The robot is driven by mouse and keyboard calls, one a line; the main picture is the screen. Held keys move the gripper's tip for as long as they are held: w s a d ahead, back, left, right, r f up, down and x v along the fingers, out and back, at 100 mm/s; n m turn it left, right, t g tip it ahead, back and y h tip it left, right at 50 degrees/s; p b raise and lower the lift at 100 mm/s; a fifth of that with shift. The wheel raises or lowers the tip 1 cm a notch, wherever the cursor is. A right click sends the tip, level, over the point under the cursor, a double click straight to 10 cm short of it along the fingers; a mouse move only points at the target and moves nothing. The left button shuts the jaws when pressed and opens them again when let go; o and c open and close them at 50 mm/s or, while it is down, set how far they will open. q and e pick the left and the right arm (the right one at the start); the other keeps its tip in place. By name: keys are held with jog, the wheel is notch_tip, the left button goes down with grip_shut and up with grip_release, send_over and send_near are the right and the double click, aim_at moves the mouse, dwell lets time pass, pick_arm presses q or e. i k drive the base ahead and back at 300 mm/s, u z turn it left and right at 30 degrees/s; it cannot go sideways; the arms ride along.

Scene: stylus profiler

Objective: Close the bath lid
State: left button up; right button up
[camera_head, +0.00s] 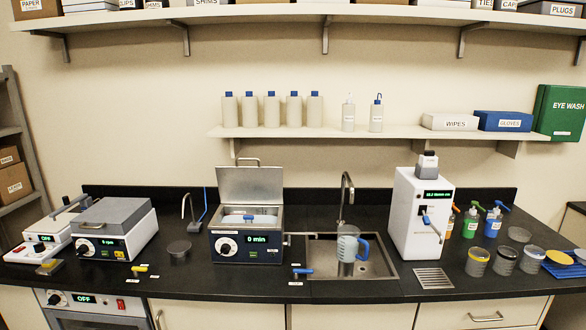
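The bath (238,247) is a dark blue box with a steel top, standing on the black counter left of the sink. Its front has a round knob and a green display reading "0 min". Its steel lid (250,185) stands open, raised upright at the back edge of the bath, with a handle (245,162) along its top. Something pale with a blue part sits in the bath opening, and its details are too small to tell. Neither of my grippers is in view.
A sink (375,265) with a tap and a blue-handled jug (347,248) lies right of the bath. A white machine (419,215) stands further right. A shelf (330,132) with bottles hangs above the lid. A small dark pot (179,249) stands left of the bath.

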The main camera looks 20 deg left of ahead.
aim_at(259, 184)
jog(key=z, duration=0.45)
jog(key=k, duration=0.2)
jog(key=u, duration=1.3)
jog(key=i, duration=0.75)
jog(key=u, duration=0.15)
